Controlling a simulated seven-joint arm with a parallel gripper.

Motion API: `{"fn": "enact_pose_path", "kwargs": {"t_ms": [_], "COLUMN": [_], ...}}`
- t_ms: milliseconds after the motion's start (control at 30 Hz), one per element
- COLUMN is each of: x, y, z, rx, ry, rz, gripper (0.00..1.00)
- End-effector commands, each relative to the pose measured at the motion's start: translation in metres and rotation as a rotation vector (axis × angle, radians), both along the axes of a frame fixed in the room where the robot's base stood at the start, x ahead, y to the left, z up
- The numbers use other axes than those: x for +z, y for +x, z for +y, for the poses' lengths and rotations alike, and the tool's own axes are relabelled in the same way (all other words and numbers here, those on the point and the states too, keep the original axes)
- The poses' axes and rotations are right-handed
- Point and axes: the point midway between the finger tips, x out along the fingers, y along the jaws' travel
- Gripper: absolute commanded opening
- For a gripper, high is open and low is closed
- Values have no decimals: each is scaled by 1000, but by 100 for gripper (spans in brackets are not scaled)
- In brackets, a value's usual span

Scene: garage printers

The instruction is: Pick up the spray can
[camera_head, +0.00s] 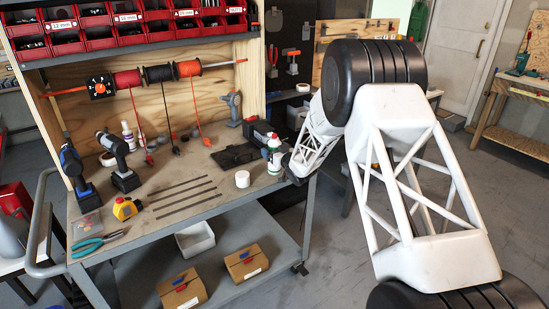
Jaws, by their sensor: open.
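A small white and green can or bottle (274,158), which looks like the spray can, stands upright near the right end of the workbench. My gripper (288,167) is small and dark at the end of my white arm, just right of this can. It is open. Its fingers are hard to make out, and I cannot tell whether they touch the can or are around it. Another white bottle (128,137) stands at the back left of the bench, beside the drills.
The workbench (225,205) carries cordless drills (118,165), a yellow tape measure (126,208), pliers (97,244), dark strips (180,190), a white roll (242,179) and a black case (258,131). Cable spools (157,74) hang above. Cardboard boxes (180,289) sit on the lower shelf.

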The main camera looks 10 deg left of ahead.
Motion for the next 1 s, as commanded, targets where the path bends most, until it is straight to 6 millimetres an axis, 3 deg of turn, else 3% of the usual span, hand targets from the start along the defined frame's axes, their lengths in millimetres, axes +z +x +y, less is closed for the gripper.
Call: {"fn": "enact_pose_path", "kwargs": {"t_ms": [567,900,1000], "x": [0,0,1], "y": [0,0,0], "z": [1,1,1], "rx": [0,0,0], "ry": [0,0,-1], "rz": [0,0,-1], "gripper": [91,39,28]}}
